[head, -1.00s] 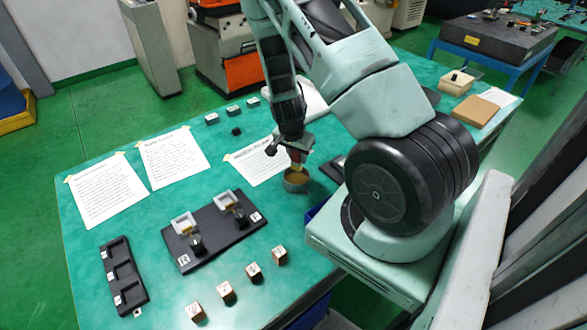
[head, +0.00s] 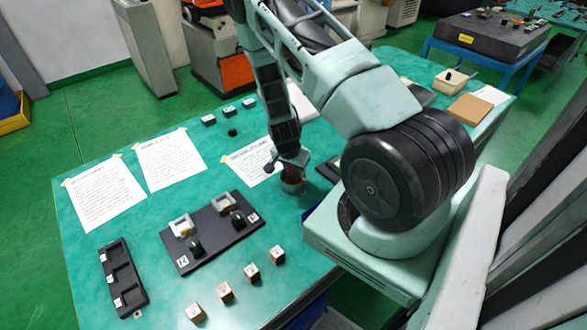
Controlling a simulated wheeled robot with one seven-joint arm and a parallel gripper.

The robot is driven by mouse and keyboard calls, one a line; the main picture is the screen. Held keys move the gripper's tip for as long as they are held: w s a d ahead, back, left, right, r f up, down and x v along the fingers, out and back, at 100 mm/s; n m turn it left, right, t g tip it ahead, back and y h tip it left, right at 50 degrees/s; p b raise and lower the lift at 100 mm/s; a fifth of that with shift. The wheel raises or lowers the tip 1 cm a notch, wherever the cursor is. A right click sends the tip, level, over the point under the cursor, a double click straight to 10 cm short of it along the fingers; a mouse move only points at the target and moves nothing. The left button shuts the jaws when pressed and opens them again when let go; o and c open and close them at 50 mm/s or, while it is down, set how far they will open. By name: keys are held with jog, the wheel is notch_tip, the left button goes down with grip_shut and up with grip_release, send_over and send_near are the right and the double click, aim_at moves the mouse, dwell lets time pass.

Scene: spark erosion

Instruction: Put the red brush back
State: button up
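My gripper (head: 290,168) points down over a small round brown cup (head: 291,187) near the right-hand part of the green table. It appears shut on the red brush (head: 291,174), of which only a short dark red piece shows below the fingers. The brush's lower end is at the cup's opening and seems to be inside it. The fingertips are small and partly hidden by the hand, so the grip itself is hard to see.
A black plate with two fixtures (head: 188,262) lies left of the cup. Several small wooden blocks (head: 251,272) line the front. A black tray (head: 130,297) is at front left. Taped papers (head: 170,162) and small labelled blocks (head: 228,111) lie behind.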

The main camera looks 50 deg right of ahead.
jog(key=shift+o, duration=1.1)
jog(key=shift+r, duration=0.1)
jog(key=shift+r, duration=0.2)
jog(key=w+b+v, duration=0.1)
jog(key=b+v, duration=0.2)
jog(key=v, duration=0.9)
jog(key=a+r+n+y, duration=0.2)
jog(key=a+r+n, duration=0.25)
jog(key=a, duration=0.75)
jog(key=a+r+n+y, duration=0.2)
jog(key=a+r+n, duration=0.25)
jog(key=a, duration=0.75)
jog(key=s+a+r+n, duration=0.5)
jog(key=s+a+n, duration=0.2)
jog(key=s, duration=0.1)
jog(key=s+a+r+n, duration=0.4)
jog(key=s+a+n, duration=0.2)
jog(key=s+n, duration=0.2)
jog(key=shift+s+a+r+g, duration=0.3)
jog(key=shift+s+a+r, duration=0.1)
jog(key=shift+s, duration=0.4)
